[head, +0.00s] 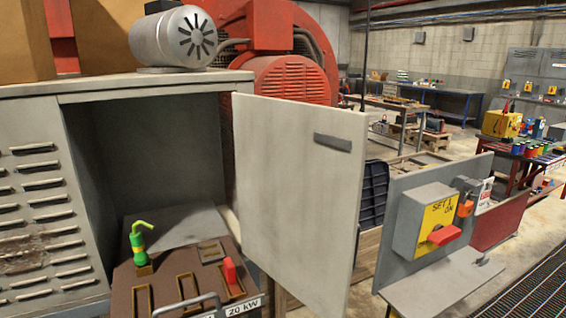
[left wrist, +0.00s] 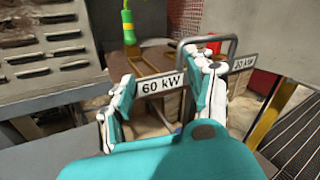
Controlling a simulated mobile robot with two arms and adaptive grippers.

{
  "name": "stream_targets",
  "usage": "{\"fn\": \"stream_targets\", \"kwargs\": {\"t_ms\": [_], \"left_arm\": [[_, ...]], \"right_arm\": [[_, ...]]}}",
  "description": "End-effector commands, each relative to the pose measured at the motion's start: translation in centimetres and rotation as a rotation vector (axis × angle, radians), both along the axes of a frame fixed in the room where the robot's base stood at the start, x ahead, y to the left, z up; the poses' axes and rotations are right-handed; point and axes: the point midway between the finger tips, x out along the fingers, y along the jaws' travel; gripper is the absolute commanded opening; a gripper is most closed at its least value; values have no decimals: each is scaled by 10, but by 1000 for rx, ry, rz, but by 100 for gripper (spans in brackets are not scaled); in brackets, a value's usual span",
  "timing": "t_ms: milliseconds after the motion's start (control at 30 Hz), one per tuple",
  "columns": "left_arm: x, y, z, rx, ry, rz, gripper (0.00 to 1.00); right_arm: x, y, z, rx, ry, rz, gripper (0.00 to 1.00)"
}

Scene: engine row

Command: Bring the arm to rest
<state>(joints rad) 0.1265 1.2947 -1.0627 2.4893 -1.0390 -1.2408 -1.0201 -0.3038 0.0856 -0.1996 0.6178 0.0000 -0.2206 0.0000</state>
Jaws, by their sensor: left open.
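My left gripper (left wrist: 158,75) shows in the left wrist view with teal and white fingers, spread apart and open. A "60 kW" label (left wrist: 162,84) shows between the fingers, and nothing is visibly held. A grey metal bar handle (left wrist: 222,39) stands behind the right finger; I cannot tell if they touch. The handle also shows at the bottom of the head view (head: 190,303). Neither gripper shows in the head view, and my right gripper is in neither view.
A brown slotted board (head: 165,287) holds a green-yellow piece (head: 138,242) and a red piece (head: 229,271) in the grey cabinet (head: 155,150). Its door (head: 295,190) stands open. Open floor lies farther right.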

Motion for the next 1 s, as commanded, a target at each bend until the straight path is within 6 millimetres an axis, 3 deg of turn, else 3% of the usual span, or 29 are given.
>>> {"fn": "stream_targets", "kwargs": {"t_ms": [267,433,533,700,1000], "left_arm": [[2,-9,-25,-355,94,110,55],[-3,-15,-55,-708,189,256,55],[-13,-19,-83,-995,264,405,55],[-51,-28,-140,-1540,381,788,55],[-121,-48,-198,-2092,414,1375,55]], "right_arm": [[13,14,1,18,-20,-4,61],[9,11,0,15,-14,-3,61],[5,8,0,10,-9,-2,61],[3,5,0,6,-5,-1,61],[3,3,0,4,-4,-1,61]]}}
